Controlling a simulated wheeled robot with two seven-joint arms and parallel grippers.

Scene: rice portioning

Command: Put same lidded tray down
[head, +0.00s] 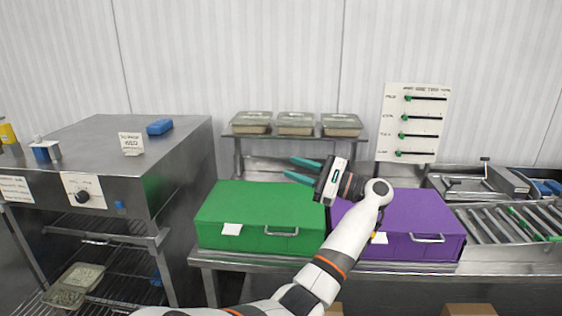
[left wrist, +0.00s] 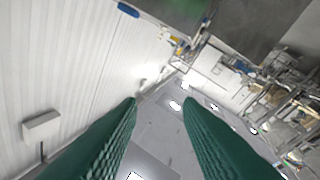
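Three lidded trays with brown contents stand in a row on the raised back shelf: a left tray (head: 251,122), a middle tray (head: 296,123) and a right tray (head: 341,125). Another clear tray (head: 84,276) and a second container (head: 63,297) sit on the lower rack at the left. My left gripper (head: 293,169) is in front of the shelf, above the green box, with its green fingers apart and nothing between them. In the left wrist view the open fingers (left wrist: 160,110) also show empty. My right gripper is in neither view.
A green box (head: 250,205) and a purple box (head: 405,215) stand side by side on the steel bench. A slider board (head: 413,122) stands behind. A roller conveyor (head: 510,222) lies at right. A steel cabinet (head: 110,150) stands at left, with a blue block (head: 160,127) on top.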

